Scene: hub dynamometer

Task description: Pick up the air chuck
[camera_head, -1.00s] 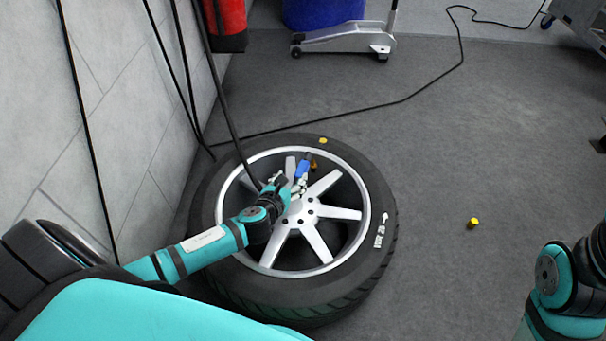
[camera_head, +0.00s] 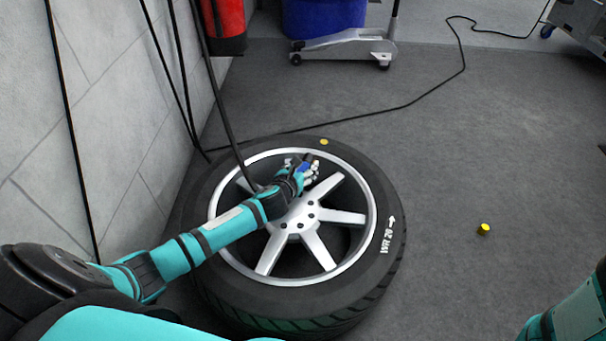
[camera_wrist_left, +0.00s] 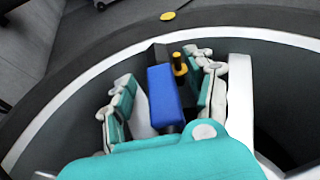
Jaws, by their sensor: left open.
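The air chuck (camera_wrist_left: 163,98) has a blue body with a dark end and a small yellow part. It lies on the silver wheel rim; in the head view only a bit of its blue body (camera_head: 304,167) shows beside my gripper. My left gripper (camera_head: 308,172) is at the upper part of the rim. In the left wrist view my left gripper (camera_wrist_left: 165,85) is open, with its fingers on both sides of the blue body. Whether they touch it cannot be told. Of my right arm only a link shows at the lower right; its gripper is out of view.
The tire (camera_head: 372,270) lies flat on the grey floor around the rim. A yellow cap (camera_head: 324,142) sits on the tire, another (camera_head: 484,229) on the floor. Black hoses hang by the left wall. A floor jack (camera_head: 345,47) stands behind.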

